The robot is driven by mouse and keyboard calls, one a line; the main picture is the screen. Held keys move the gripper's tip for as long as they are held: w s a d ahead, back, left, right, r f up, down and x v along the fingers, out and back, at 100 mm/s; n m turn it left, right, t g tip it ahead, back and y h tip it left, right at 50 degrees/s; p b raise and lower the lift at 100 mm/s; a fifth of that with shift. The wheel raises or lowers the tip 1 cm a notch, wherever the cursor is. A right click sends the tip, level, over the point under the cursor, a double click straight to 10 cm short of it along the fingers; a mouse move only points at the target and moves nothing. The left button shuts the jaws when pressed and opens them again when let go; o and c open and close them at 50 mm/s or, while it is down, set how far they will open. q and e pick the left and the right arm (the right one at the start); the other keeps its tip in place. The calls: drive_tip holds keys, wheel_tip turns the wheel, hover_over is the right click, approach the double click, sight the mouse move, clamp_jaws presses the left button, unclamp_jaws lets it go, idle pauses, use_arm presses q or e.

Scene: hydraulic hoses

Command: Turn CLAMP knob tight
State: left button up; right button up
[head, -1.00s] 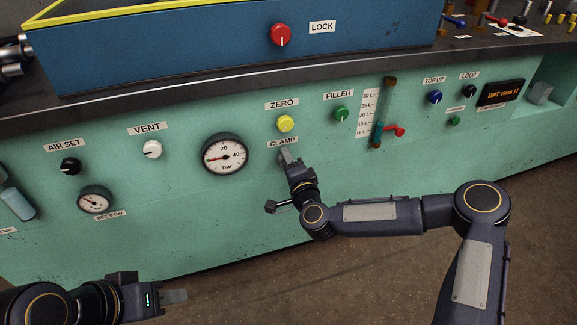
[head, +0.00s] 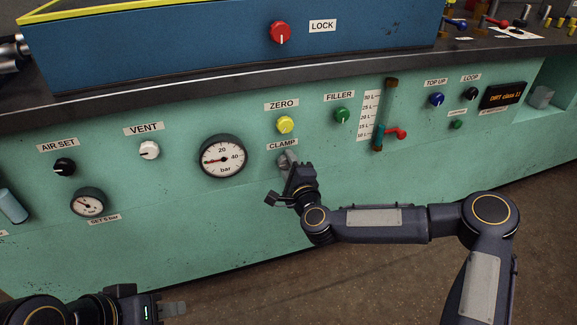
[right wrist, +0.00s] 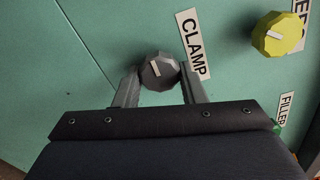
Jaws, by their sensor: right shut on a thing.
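The CLAMP knob (right wrist: 158,72) is a dark grey faceted knob with a pale pointer line, on the green panel beside its CLAMP label (right wrist: 193,45). In the right wrist view it sits between the two fingers of my right gripper (right wrist: 158,82), which is shut on it. In the head view my right gripper (head: 288,162) is at the panel just below the CLAMP label (head: 283,145), and it mostly hides the knob. My left gripper (head: 172,309) is at the bottom left, away from the panel; its finger gap is not clear.
The yellow ZERO knob (head: 286,125) is just above the CLAMP label. A large bar gauge (head: 223,157) is to the left, and the green FILLER knob (head: 342,115) is to the upper right. A red lever (head: 397,133) sticks out by the level tube.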

drive_tip(key=shift+f, duration=0.1)
drive_tip(key=o, duration=1)
drive_tip(key=shift+s, duration=0.1)
drive_tip(key=p+v, duration=0.2)
drive_tip(key=v, duration=0.5)
drive_tip(key=shift+s, duration=0.3)
drive_tip(key=shift+d, duration=0.1)
